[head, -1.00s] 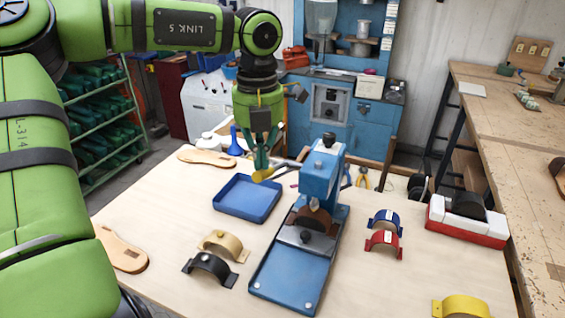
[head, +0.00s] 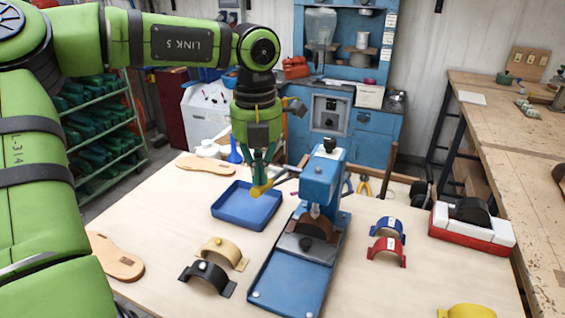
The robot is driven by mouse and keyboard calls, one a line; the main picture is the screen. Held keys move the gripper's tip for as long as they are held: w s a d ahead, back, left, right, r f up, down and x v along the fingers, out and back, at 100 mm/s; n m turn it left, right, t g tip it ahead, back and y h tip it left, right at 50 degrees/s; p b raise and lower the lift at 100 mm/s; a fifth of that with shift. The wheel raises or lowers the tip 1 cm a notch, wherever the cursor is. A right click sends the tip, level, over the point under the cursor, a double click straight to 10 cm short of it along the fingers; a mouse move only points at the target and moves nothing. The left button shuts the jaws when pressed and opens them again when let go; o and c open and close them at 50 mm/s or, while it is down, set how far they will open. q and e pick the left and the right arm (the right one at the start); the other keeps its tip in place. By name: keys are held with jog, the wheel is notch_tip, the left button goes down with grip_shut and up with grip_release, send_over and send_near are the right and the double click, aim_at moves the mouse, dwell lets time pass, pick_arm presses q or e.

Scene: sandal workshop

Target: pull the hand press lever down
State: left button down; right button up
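The blue hand press (head: 320,185) stands on the table, right of centre in the head view. Its lever (head: 285,180) reaches out left from the press and ends in a yellow handle (head: 261,189). The lever slopes slightly down toward the handle. My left gripper (head: 258,177) points down from above, its dark green fingers drawn together at the yellow handle. It looks shut on it, though the far side of the grip is hidden. A brown curved piece (head: 314,226) sits under the press head. My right gripper is not in view.
A blue tray (head: 246,207) lies left of the press, below the handle. Tan (head: 222,250) and black (head: 207,275) arched pieces lie front left, blue (head: 387,227) and red (head: 386,247) ones right. A red and white block holder (head: 470,237) stands at the right edge.

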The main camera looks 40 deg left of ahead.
aim_at(260, 191)
pick_arm(q)
jog(key=shift+s+f+b, duration=0.2)
jog(key=shift+f+b, duration=0.9)
jog(key=shift+f, duration=0.05)
notch_tip(260, 191, down, 2)
jog(key=shift+f+b, duration=0.1)
jog(key=shift+b, duration=0.9)
jog(key=shift+w, duration=0.1)
jog(key=w+r+p, duration=0.3)
jog(key=r+p, duration=0.7)
jog(key=r, duration=0.2)
jog(key=shift+a+p, duration=0.3)
jog(key=shift+a, duration=0.15)
